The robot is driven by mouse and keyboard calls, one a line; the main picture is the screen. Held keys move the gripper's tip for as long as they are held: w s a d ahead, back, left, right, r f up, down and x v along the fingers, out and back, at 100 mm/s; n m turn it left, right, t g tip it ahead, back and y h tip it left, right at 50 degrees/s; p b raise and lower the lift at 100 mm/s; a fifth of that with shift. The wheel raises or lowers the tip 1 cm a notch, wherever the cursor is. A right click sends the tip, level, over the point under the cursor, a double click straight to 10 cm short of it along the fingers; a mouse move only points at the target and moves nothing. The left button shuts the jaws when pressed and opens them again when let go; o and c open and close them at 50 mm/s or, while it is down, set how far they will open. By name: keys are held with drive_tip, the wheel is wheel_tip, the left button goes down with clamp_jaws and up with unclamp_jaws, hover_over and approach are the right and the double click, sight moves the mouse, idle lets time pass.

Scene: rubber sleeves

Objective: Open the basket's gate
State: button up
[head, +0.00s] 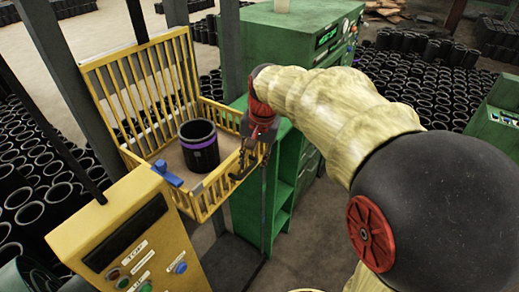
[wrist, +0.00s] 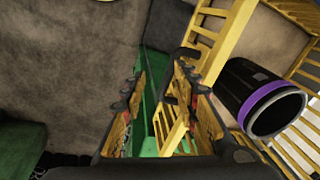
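The yellow barred basket (head: 141,85) stands at the left in the head view, its tall barred back upright. Its low front side, the likely gate (head: 216,185), stands upright and looks closed. My gripper (head: 243,165) is at the basket's right front corner, pointing down. In the wrist view my gripper (wrist: 158,80) has its fingers apart. The yellow barred side (wrist: 206,43) passes behind the right finger and shows partly between the fingers, with a dark handle-like bar (wrist: 184,52) near it. I cannot tell whether they touch.
A black sleeve with a purple band (head: 199,146) stands inside the basket; it also shows in the wrist view (wrist: 262,98). A blue-handled part (head: 168,173) sits on the basket's near left corner. A yellow control box (head: 130,238) and green machine (head: 283,40) flank the basket.

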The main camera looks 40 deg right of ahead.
sight(248, 169)
drive_tip(key=shift+w+d+f+m, duration=0.1)
drive_tip(key=shift+w+f+m, duration=0.5)
drive_tip(key=shift+f, duration=0.25)
drive_tip(key=shift+w+d+f+m, duration=0.1)
drive_tip(key=shift+w+f+m, duration=0.35)
drive_tip(key=shift+f+m, duration=0.35)
drive_tip(key=shift+w+d+f+m, duration=0.1)
drive_tip(key=shift+w+f+m, duration=0.5)
drive_tip(key=shift+f, duration=0.25)
drive_tip(key=shift+c, duration=0.6)
clamp_jaws()
